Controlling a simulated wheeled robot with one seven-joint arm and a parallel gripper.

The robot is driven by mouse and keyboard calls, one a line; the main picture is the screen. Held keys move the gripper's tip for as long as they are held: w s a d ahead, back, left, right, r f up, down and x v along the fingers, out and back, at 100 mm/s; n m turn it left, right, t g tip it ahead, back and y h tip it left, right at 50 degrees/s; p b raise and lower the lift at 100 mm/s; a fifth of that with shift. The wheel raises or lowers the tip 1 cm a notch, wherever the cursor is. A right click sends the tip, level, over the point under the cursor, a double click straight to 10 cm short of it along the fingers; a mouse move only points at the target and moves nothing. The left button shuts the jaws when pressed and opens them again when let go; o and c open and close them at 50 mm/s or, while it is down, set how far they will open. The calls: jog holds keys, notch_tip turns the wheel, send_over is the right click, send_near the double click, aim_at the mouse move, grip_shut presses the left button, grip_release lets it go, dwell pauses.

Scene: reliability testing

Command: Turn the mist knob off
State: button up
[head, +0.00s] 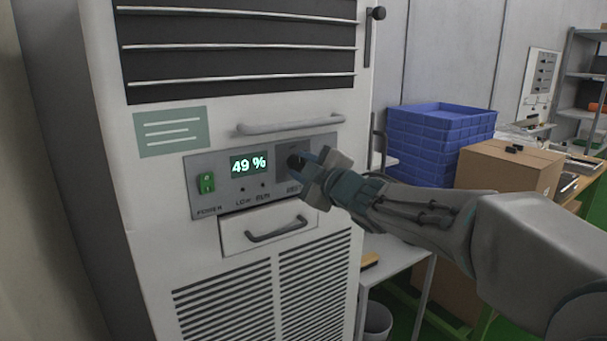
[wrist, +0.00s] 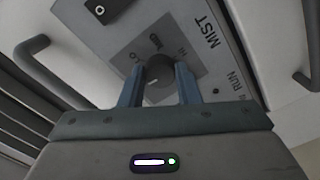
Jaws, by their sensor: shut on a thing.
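The mist knob (wrist: 158,84) is a dark round knob on a grey dial plate marked "HI" beside the word "MIST" in the wrist view. My gripper (wrist: 158,88) has one finger on each side of the knob and is shut on it. In the head view my gripper (head: 308,172) reaches the right end of the control panel (head: 225,202) and hides most of the knob and its label. The knob's pointer setting cannot be read clearly.
The panel also has a green power switch (head: 206,182) and a display (head: 248,165) reading 49 %. A bar handle (head: 290,123) sticks out above the panel and a drawer handle (head: 277,230) below it. Blue crates (head: 440,118) and a cardboard box (head: 505,168) stand at right.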

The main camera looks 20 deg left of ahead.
jog(key=shift+n, duration=0.4)
jog(key=o, duration=1)
jog(key=shift+c, duration=0.2)
jog(key=shift+s+d, duration=0.1)
jog(key=v, duration=1.3)
jog(key=shift+d+p, duration=0.25)
jog(key=shift+p, duration=0.2)
jog(key=shift+s, duration=0.15)
